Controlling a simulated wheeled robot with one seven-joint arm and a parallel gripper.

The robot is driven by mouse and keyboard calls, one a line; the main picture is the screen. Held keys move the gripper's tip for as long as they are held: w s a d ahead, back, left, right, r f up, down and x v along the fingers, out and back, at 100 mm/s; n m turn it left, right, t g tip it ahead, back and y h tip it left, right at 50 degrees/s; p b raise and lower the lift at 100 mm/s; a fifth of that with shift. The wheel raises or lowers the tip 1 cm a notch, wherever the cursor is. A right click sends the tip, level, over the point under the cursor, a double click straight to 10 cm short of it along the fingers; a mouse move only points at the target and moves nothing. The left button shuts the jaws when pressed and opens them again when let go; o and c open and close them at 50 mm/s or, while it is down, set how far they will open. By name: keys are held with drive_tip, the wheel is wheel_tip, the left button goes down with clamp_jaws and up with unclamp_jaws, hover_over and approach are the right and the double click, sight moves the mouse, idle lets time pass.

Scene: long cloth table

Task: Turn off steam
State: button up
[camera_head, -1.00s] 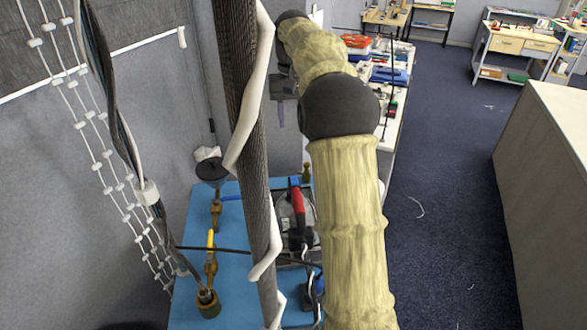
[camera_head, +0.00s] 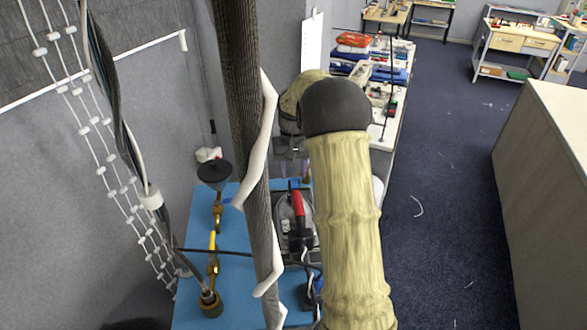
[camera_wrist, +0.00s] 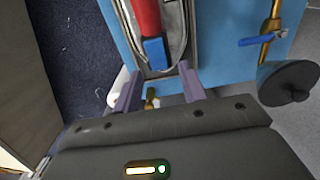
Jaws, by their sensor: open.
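My gripper (camera_wrist: 158,90) is open, with its purple fingers apart. In the head view my gripper (camera_head: 284,168) hangs over the far end of the blue table, partly hidden by a dark hose. A small brass fitting (camera_wrist: 152,100) shows between the fingers in the wrist view, not visibly gripped. A brass valve with a blue lever (camera_wrist: 262,39) and a black disc (camera_wrist: 290,82) lie to the right in that view. In the head view, a brass valve with a yellow lever (camera_head: 213,241) stands near the table's left edge. I cannot tell which valve controls steam.
An iron with a red handle (camera_head: 298,207) rests on the blue table (camera_head: 235,275); its red handle (camera_wrist: 146,16) is close ahead of the fingers. The dark hose (camera_head: 250,120) crosses the head view. A white table with coloured goods stands behind.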

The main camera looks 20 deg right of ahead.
drive_tip(key=shift+f, duration=0.4)
clamp_jaws()
drive_tip(key=shift+f+b, duration=0.1)
drive_tip(key=shift+b, duration=0.65)
drive_tip(key=shift+s+a+t+b, duration=0.1)
drive_tip(key=shift+s+t+b, duration=0.1)
drive_tip(key=shift+t+b, duration=0.6)
drive_tip(key=b, duration=0.2)
drive_tip(key=t+b, duration=0.1)
drive_tip(key=b, duration=0.1)
drive_tip(key=shift+s+r+h, duration=0.2)
drive_tip(key=shift+r+h, duration=0.1)
drive_tip(key=shift+h, duration=0.1)
drive_tip(key=shift+r, duration=0.1)
unclamp_jaws()
